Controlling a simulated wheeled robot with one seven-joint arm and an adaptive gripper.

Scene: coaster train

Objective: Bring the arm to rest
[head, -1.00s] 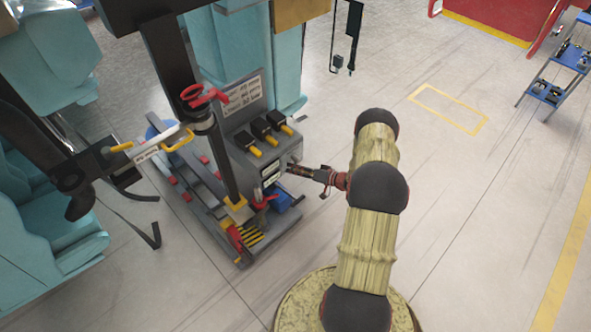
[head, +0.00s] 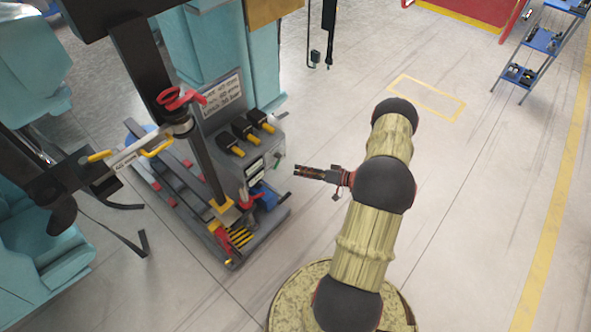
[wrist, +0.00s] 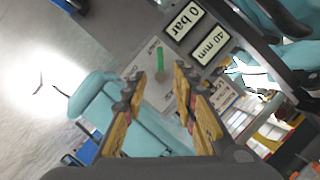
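My gripper (head: 300,171) is at the middle of the head view, to the right of a grey control box (head: 226,128), with a gap of floor visible between them. In the wrist view my gripper (wrist: 160,78) has its two orange-and-black fingers spread with nothing between them. Beyond the fingertips is the box's panel with a green lever (wrist: 160,59), a "0 bar" display (wrist: 181,20) and a "40 mm" display (wrist: 211,45). My arm is bent over my round base.
The box has several black levers with yellow tips (head: 237,151). A grey base with a black post (head: 205,165) stands left of it. Teal seats (head: 35,70) line the left. A blue shelf rack (head: 543,42) stands at the upper right. The floor on the right is clear.

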